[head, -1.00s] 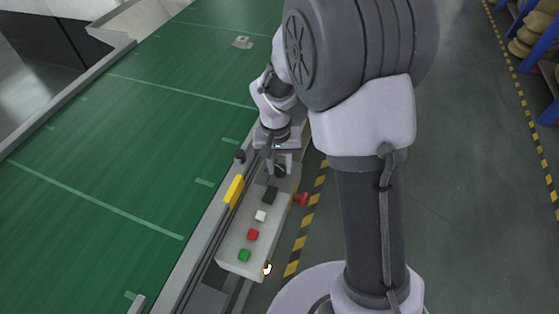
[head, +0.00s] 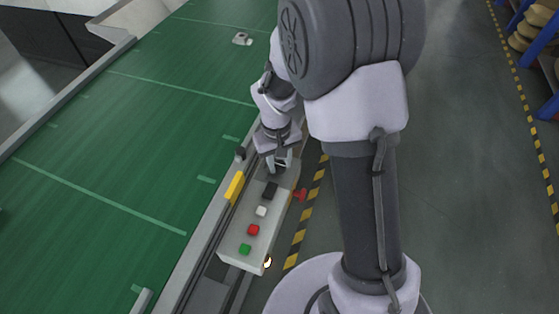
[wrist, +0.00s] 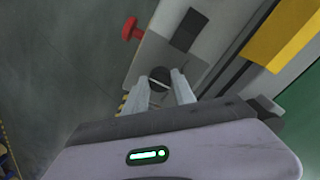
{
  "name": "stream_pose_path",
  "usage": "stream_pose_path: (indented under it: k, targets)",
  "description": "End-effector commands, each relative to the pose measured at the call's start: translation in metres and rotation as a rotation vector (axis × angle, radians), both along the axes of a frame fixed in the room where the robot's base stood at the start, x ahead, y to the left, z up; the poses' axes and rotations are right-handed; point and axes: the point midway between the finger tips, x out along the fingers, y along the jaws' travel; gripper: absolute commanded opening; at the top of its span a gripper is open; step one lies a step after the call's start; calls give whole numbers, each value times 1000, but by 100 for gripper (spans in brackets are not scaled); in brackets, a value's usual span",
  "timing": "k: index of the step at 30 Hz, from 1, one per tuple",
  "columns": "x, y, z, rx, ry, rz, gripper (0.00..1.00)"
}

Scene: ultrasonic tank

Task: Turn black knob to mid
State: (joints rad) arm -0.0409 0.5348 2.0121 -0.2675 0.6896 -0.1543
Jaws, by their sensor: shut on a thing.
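The black knob (wrist: 160,75) is a round dark dial with a thin pale line on it, on the top face of the pale control box (wrist: 148,52). In the wrist view my gripper (wrist: 160,87) has its two pale fingers on either side of the knob, shut on it. In the head view my gripper (head: 278,167) reaches down to the far end of the control box (head: 231,256). The knob is mostly hidden there by the fingers.
The box also carries a black square (head: 269,191), a white button (head: 261,211), a red button (head: 253,230) and a green button (head: 245,249). A red mushroom button (head: 301,194) sticks out of its right side. A yellow block (head: 235,186) and the green conveyor (head: 120,150) lie left.

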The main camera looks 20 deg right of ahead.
Motion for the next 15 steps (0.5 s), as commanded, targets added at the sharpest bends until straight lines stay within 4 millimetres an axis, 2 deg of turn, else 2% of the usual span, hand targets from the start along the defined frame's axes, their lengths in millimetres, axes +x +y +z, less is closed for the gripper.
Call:
stream_pose_path:
  k: [6, 7, 9, 10, 15]
  targets:
    - [0, 0, 0, 0, -1, 0, 0]
    - [0, 0, 0, 0, -1, 0, 35]
    - [0, 0, 0, 0, -1, 0, 49]
    - [0, 0, 0, 0, -1, 0, 53]
    - [0, 0, 0, 0, 0, -1, 53]
